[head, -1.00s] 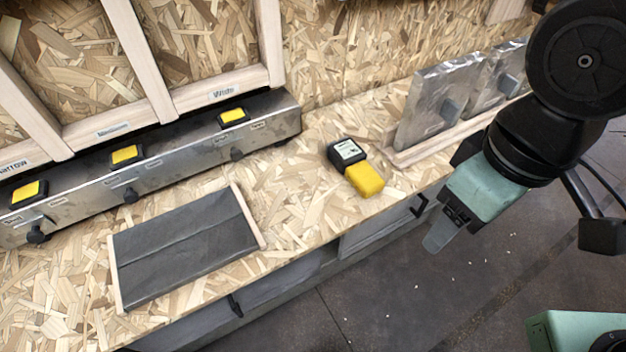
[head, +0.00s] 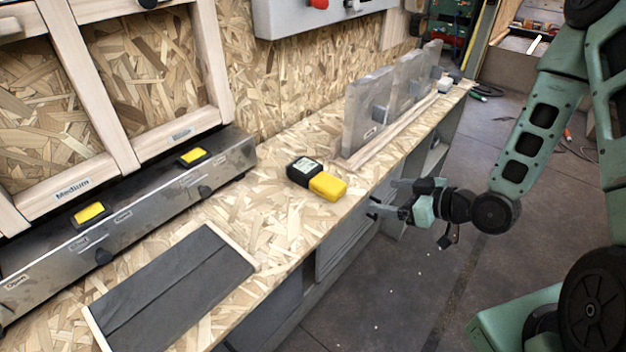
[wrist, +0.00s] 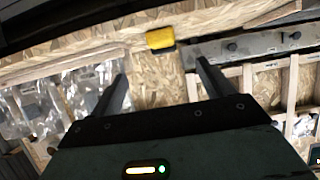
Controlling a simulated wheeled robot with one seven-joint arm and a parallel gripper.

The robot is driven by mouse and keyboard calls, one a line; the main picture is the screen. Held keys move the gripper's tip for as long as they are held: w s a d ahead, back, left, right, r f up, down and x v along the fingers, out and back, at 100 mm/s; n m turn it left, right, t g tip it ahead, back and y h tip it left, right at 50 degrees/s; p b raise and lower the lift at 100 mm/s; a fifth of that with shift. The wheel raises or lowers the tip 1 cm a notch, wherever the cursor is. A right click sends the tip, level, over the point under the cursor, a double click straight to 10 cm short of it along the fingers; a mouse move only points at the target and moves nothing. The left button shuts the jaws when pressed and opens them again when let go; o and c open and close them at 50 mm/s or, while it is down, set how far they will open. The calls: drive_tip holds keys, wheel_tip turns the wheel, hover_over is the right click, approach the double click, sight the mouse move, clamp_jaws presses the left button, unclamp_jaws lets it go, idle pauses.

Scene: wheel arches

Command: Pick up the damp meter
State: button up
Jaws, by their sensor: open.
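The damp meter (head: 318,179) lies on the chipboard bench top, with a yellow body and a black end that carries a pale label or screen. It lies left of the upright metal plates. My gripper (head: 386,198) is open and empty, out beyond the bench's front edge, to the right of the meter and apart from it. In the wrist view the yellow part of the meter (wrist: 160,39) shows at the top, beyond and between the two fingers of my gripper (wrist: 160,80).
Upright metal plates (head: 368,103) stand in a wooden rack behind and right of the meter. A dark grey panel (head: 170,288) lies on the bench at lower left. A metal rail with yellow switches (head: 192,157) runs along the left. Bare chipboard surrounds the meter's front and left.

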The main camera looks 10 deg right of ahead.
drive_tip(key=b+x, duration=1.1)
drive_tip(key=b, duration=0.3)
drive_tip(key=shift+w, duration=0.45)
drive_tip(key=shift+a+x, duration=0.25)
drive_tip(key=shift+x, duration=2.55)
drive_tip(key=shift+s+r, duration=0.1)
drive_tip(key=shift+s, duration=0.05)
drive_tip(key=c, duration=1)
drive_tip(key=shift+r, duration=0.1)
drive_tip(key=shift+c, duration=0.2)
wheel_tip(320, 180, up, 12)
drive_tip(key=p, duration=0.4)
wheel_tip(320, 180, up, 6)
drive_tip(key=p, duration=0.5)
hover_over(337, 187)
drive_tip(key=w, duration=0.1)
drive_tip(key=shift+w+a, duration=0.2)
drive_tip(key=shift+a, duration=0.2)
